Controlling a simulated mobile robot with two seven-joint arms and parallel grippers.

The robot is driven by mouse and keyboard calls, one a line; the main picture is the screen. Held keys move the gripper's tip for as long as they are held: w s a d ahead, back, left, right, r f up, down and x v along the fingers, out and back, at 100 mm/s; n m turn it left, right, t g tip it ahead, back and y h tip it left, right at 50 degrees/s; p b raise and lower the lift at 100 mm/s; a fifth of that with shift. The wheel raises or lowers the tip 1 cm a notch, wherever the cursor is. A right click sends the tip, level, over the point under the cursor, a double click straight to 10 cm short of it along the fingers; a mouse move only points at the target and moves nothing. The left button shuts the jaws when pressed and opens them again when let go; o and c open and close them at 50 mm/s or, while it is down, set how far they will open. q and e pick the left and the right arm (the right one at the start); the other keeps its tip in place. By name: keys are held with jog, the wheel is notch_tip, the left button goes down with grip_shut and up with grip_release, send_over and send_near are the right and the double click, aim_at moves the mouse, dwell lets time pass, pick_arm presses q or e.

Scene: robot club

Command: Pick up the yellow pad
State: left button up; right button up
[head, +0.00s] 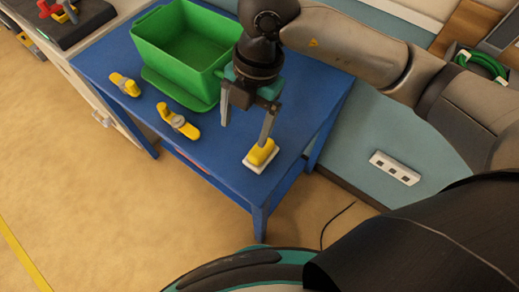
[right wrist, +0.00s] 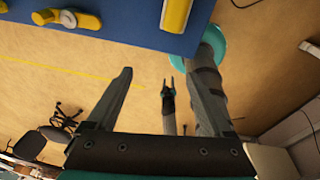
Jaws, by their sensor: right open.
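The yellow pad (head: 262,152) has a pale base and lies near the front right corner of the blue table (head: 225,160). In the right wrist view the pad (right wrist: 177,14) is at the top edge, partly cut off. My right gripper (head: 245,134) points down over the table, open and empty. In the head view one finger overlaps the back of the pad; I cannot tell whether they touch. The other finger is to the left of the pad. A small, distant pronged shape in the right wrist view looks like my left gripper (right wrist: 168,88); its opening is unclear.
A green bin (head: 165,62) stands at the back of the table. Two yellow and grey clamp-like items (head: 178,121) (head: 125,84) lie left of the pad. A wall with a socket strip (head: 395,168) is at the right.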

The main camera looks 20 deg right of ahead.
jog(key=m+h, duration=0.1)
jog(key=h, duration=0.1)
send_near(264, 149)
jog(key=shift+t, duration=0.3)
jog(key=f, duration=0.1)
jog(key=f+b, duration=0.1)
jog(key=f, duration=0.2)
jog(key=shift+s+a+f+b, duration=0.15)
jog(key=shift+s+f+b, duration=0.15)
jog(key=f, duration=0.3)
jog(key=f+b, duration=0.1)
jog(key=f, duration=0.1)
jog(key=shift+w+a+f, duration=0.2)
jog(key=shift+w+f, duration=0.1)
jog(key=shift+w, duration=0.05)
grip_shut()
